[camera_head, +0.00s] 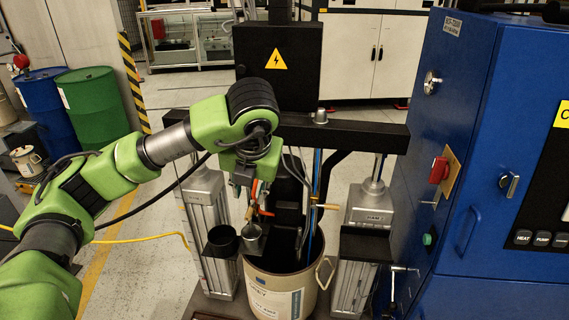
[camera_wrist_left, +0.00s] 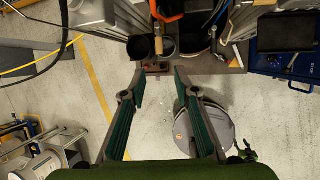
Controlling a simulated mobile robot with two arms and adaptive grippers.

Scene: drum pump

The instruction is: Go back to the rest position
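My left arm (camera_head: 120,165), green and grey, reaches in from the left in the head view. My left gripper (camera_head: 244,182) hangs in front of the drum pump machine, above a black cup (camera_head: 222,241) and a metal cup (camera_head: 253,239). In the left wrist view, my left gripper (camera_wrist_left: 160,78) has its two fingers spread apart with nothing between them. The black cup (camera_wrist_left: 139,47) and the metal cup (camera_wrist_left: 165,46) lie beyond the fingertips there. My right gripper is in neither view.
A beige drum (camera_head: 283,293) stands between two grey columns under a black crossbar (camera_head: 360,136). An orange-handled tool (camera_wrist_left: 167,14) hangs near the cups. A blue control cabinet (camera_head: 455,130) fills the right side. Blue and green barrels (camera_head: 92,105) stand back left.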

